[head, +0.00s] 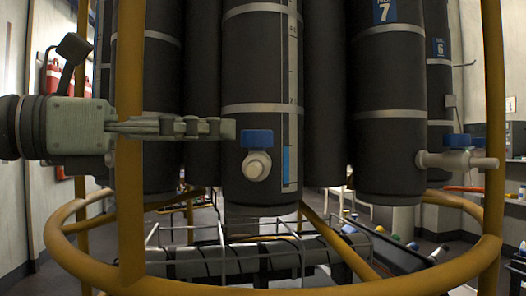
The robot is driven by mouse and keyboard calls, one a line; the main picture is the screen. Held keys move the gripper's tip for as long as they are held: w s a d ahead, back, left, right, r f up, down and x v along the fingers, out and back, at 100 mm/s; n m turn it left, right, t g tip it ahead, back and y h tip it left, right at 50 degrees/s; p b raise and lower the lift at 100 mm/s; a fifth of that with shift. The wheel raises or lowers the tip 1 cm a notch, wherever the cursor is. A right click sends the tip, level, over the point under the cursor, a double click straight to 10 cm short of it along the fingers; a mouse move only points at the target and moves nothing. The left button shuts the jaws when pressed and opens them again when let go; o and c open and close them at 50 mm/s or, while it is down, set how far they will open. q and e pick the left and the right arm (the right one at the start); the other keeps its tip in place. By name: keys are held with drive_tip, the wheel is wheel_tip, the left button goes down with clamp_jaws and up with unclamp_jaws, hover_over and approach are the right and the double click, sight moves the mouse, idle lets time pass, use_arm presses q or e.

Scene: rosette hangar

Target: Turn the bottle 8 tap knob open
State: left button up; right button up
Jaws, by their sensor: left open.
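A black bottle (262,75) with grey bands stands upright in the middle of the head view. Its number is out of the picture; the bottle to its right reads 7. Low on its front is a pale round tap (256,167) with a blue tap knob (257,139) on top, lying crosswise. My left gripper (232,129) comes in from the left, its fingers seen edge-on and pointing right. The fingertips are just left of the knob, at about its height; whether they touch it I cannot tell. The gripper is open and holds nothing visible. My right gripper is not in view.
A yellow post (130,210) of the round frame stands by my left gripper. A yellow ring (430,273) runs below the bottles. Bottle 7 (390,110) and bottle 6 (440,95) stand to the right. A blue-handled tap (457,158) sticks out at the right.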

sight(243, 132)
use_arm(q)
drive_tip(key=shift+w+d, duration=0.1)
drive_tip(key=shift+d, duration=0.1)
drive_tip(key=x, duration=0.7)
drive_tip(key=shift+w+d, duration=0.1)
drive_tip(key=shift+d, duration=0.1)
